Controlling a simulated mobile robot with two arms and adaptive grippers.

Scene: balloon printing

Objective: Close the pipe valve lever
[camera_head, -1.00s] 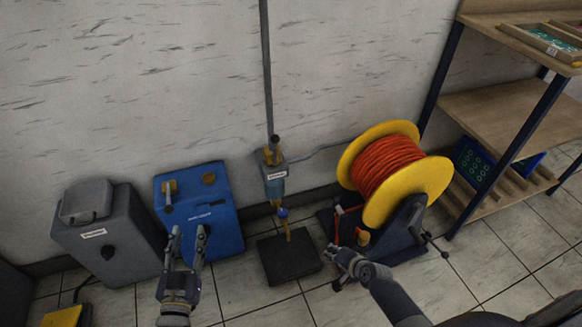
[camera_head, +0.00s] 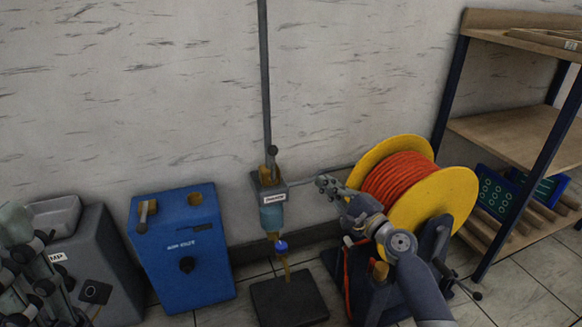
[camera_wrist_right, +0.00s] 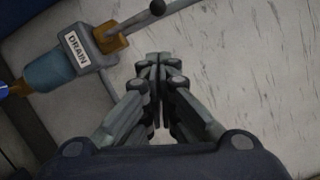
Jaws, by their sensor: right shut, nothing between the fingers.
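A grey vertical pipe (camera_head: 266,80) runs down the wall to a teal filter unit (camera_head: 272,216) with a white label. The label reads DRAIN in the right wrist view (camera_wrist_right: 76,49). A brass valve (camera_wrist_right: 112,38) sits at its top, with a dark-knobbed lever (camera_head: 272,153) that looks upright in the head view.
A yellow reel with red hose (camera_head: 397,178) stands just right, close under my right arm. A blue box (camera_head: 185,265) and a grey machine (camera_head: 100,255) stand left. A blue ball (camera_head: 281,246) sits below the filter, above a dark base plate (camera_head: 290,302). A shelf (camera_head: 510,130) is far right.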

